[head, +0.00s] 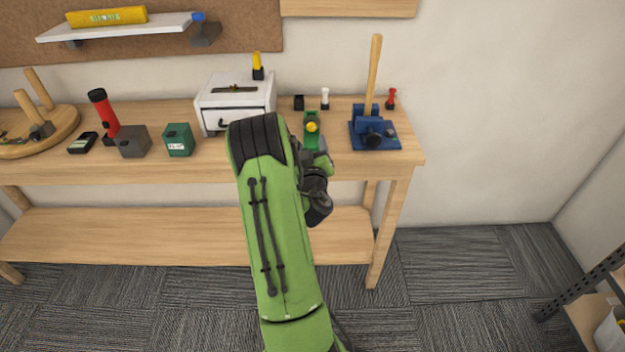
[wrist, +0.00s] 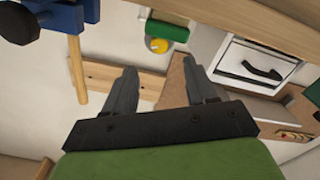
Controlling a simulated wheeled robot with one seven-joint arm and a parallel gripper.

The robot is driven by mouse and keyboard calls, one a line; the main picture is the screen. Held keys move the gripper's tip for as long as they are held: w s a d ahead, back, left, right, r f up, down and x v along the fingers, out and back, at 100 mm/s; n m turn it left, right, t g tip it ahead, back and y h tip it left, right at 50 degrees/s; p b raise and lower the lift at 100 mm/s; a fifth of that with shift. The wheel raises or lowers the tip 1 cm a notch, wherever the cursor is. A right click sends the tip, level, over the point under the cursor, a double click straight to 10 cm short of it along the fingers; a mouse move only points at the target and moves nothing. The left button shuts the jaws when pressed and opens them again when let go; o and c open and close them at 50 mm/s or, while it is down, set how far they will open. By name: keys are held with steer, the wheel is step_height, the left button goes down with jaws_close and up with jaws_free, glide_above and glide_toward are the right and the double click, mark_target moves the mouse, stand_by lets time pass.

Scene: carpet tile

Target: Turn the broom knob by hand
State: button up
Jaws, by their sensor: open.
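The broom stands upright as a pale wooden handle (head: 374,75) in a blue holder (head: 388,143) near the right end of the bench. A black round knob (head: 374,140) sits on the holder's front. In the wrist view the blue holder (wrist: 68,17) is at the top left, with the dark knob (wrist: 20,22) beside it and the handle (wrist: 77,75) running down. My gripper (wrist: 161,68) is open, with nothing between its fingers, apart from the knob. In the head view my green arm and wrist largely hide the fingers, left of the holder.
A green block with a yellow knob (head: 312,127) stands left of the holder. A white drawer box (head: 236,98) is farther left. Small black, white and red (head: 391,98) items stand along the back. The bench's right edge is just beyond the holder.

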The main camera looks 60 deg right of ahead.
steer(key=b+v, duration=0.3)
steer(key=v, duration=0.5)
steer(key=shift+b, duration=0.4)
